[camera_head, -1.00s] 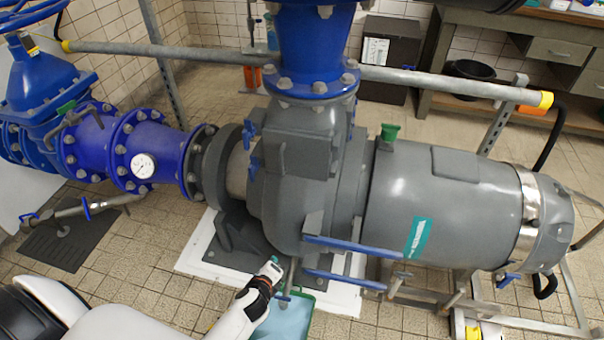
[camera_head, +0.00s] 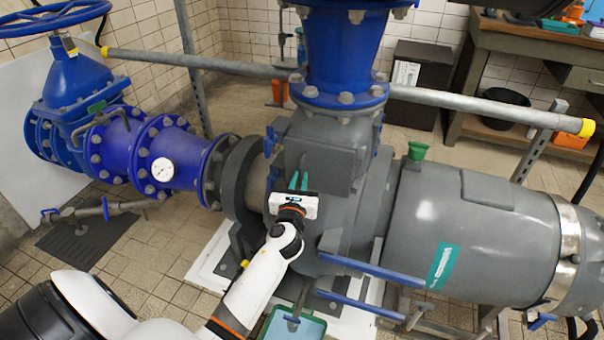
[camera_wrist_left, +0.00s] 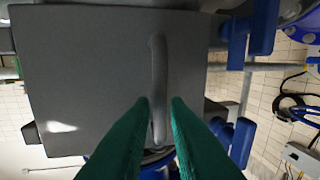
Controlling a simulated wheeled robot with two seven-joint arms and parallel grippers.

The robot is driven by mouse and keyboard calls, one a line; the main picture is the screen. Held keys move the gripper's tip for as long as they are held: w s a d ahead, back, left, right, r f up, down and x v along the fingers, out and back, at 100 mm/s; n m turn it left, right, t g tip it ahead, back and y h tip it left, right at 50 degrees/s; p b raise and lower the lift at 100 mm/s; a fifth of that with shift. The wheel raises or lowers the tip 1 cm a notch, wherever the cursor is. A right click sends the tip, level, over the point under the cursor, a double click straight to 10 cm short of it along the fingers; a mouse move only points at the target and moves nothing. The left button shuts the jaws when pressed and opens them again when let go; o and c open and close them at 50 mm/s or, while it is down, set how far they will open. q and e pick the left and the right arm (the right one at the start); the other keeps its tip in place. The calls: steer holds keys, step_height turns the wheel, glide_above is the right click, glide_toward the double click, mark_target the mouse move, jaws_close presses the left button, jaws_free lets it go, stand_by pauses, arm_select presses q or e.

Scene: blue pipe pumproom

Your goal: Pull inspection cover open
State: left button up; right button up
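The inspection cover (camera_head: 335,162) is a dark grey rectangular plate on the front of the grey pump housing, below the blue vertical pipe. It looks closed. In the left wrist view the cover (camera_wrist_left: 90,85) fills much of the picture, with a bar handle (camera_wrist_left: 158,70) standing on it. My left gripper (camera_head: 299,178) is in front of the cover near the handle. Its green fingers (camera_wrist_left: 159,103) are apart, one on each side of the handle's lower end in the wrist view. I cannot tell whether they touch it. My right gripper is not in view.
Blue clamps (camera_wrist_left: 240,140) sit beside the cover. A blue pipe with a gauge (camera_head: 163,169) is at left, the grey motor (camera_head: 475,235) at right. Blue bars (camera_head: 370,270) stick out below the housing. A horizontal rail (camera_head: 440,101) runs behind.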

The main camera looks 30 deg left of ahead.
mark_target(301, 174)
arm_select(q)
steer(key=shift+x, duration=1.65)
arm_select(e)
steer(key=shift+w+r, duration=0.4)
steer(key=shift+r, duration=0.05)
arm_select(q)
jaws_close()
steer(key=shift+s, duration=0.1)
